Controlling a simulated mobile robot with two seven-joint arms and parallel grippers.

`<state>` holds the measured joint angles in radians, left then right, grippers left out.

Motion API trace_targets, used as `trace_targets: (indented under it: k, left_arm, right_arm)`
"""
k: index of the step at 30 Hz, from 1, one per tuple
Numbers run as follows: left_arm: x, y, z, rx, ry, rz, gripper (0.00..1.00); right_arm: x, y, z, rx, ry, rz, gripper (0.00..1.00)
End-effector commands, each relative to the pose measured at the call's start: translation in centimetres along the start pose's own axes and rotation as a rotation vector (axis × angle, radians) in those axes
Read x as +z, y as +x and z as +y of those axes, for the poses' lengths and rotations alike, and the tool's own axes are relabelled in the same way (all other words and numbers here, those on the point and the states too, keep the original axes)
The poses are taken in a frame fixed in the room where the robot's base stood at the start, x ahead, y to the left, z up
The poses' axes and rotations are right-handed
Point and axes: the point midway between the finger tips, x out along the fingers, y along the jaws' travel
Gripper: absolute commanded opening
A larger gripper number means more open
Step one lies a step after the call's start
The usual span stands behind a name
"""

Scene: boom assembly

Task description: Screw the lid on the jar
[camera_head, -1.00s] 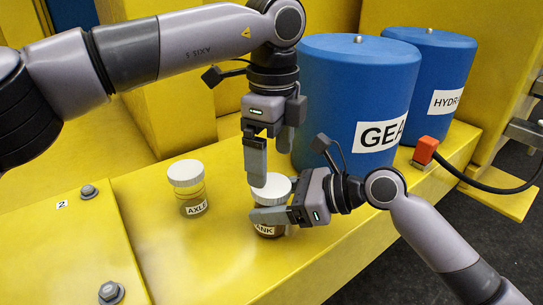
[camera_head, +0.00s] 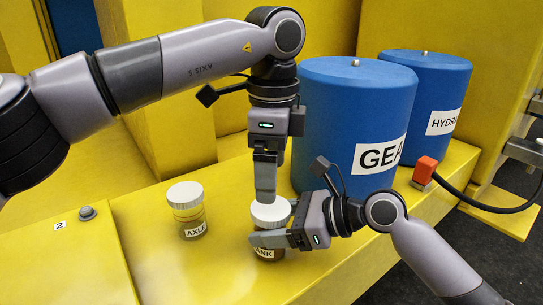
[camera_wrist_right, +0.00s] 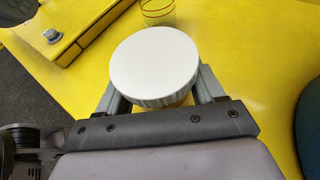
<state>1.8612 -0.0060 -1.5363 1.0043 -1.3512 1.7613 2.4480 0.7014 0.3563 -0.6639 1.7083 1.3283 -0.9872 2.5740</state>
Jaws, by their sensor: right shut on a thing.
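A jar (camera_head: 268,253) with a partly covered label reading "ANK" stands on the yellow ledge. A white ribbed lid (camera_head: 271,213) sits on its top; it also shows from above in the right wrist view (camera_wrist_right: 155,65). I cannot tell how tightly it sits. My right gripper (camera_head: 265,238) is shut on the jar from the right, below the lid. Its fingers show on both sides under the lid in the right wrist view (camera_wrist_right: 160,92). My left gripper (camera_head: 265,198) points down just above the lid's back edge. One finger mostly hides the other, so its opening is unclear.
A second lidded jar (camera_head: 187,210), labelled "AXLE", stands to the left on the yellow ledge (camera_head: 200,270). Two blue drums (camera_head: 350,100) (camera_head: 440,90) stand behind on the right. A red connector (camera_head: 424,171) with a black cable lies at the right. A raised plate (camera_head: 65,265) with a bolt is at left.

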Motion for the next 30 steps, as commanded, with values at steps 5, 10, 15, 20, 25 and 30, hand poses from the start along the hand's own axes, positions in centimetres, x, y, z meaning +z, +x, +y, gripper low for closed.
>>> trace_targets:
  k: [5,10,15,20,25,30]
  left_arm:
    - [0.1,3.1,0.0,0.004,0.0,-0.001,0.93]
    - [0.0,5.2,0.0,0.003,-0.001,0.001,0.93]
    - [0.1,6.1,0.0,0.0,-0.002,0.0,0.93]
    - [0.1,6.2,0.0,0.0,-0.002,0.0,0.93]
    - [0.0,6.2,0.0,0.0,-0.002,0.001,0.76]
    - [0.0,6.2,0.0,0.0,-0.001,0.001,0.34]
  right_arm:
    - [0.1,0.0,0.0,0.0,-0.001,-0.002,0.0]
    - [0.1,0.0,0.0,0.0,-0.001,-0.002,0.0]
    - [0.1,0.0,0.0,0.0,-0.001,-0.002,0.0]
    - [0.1,0.0,0.0,0.0,-0.001,-0.002,0.0]
    - [0.1,0.0,0.0,0.0,-0.001,-0.002,0.0]
    - [0.1,0.0,0.0,0.0,-0.001,-0.002,0.0]
